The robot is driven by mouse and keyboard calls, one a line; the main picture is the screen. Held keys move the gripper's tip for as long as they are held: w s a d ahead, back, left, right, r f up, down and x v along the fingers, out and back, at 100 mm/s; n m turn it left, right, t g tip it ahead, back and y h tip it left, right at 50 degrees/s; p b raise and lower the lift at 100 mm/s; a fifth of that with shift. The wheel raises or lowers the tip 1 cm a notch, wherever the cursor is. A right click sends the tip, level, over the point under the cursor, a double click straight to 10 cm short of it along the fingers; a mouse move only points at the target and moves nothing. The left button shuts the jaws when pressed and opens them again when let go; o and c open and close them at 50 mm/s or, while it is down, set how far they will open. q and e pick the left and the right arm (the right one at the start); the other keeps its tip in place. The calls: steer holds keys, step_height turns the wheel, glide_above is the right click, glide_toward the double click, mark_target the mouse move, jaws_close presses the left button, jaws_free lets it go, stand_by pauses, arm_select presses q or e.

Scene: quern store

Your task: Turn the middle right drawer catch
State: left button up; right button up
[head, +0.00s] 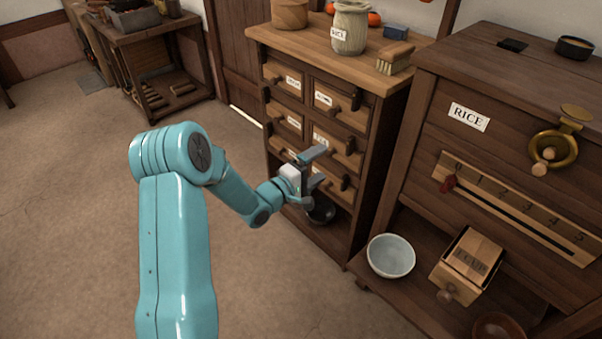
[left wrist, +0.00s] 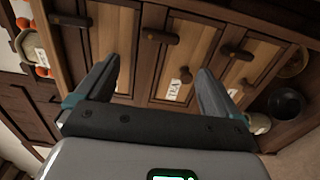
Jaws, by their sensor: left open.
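The middle right drawer (head: 340,155) of the wooden chest has a pale front, a label and a dark knob. Its catch (head: 350,146) is a short dark bar at the right edge, lying roughly upright. The wrist view is turned sideways; there the catch (left wrist: 160,37) appears ahead of the gap between my fingers. My left gripper (head: 318,168) is open and empty in front of the chest's lower drawers. Its two fingers show in the wrist view (left wrist: 155,85), apart from the catch. My right gripper is out of view.
Other drawers have similar dark catches, including the top right one (head: 356,98). A jar (head: 350,28) and a brush (head: 394,61) stand on top. A dark bowl (head: 321,211) sits in the open shelf below. The rice cabinet (head: 500,70) stands close at right; floor is clear at left.

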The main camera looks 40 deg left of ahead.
arm_select(q)
steer(key=s, duration=0.6)
steer(key=shift+s+a, duration=0.25)
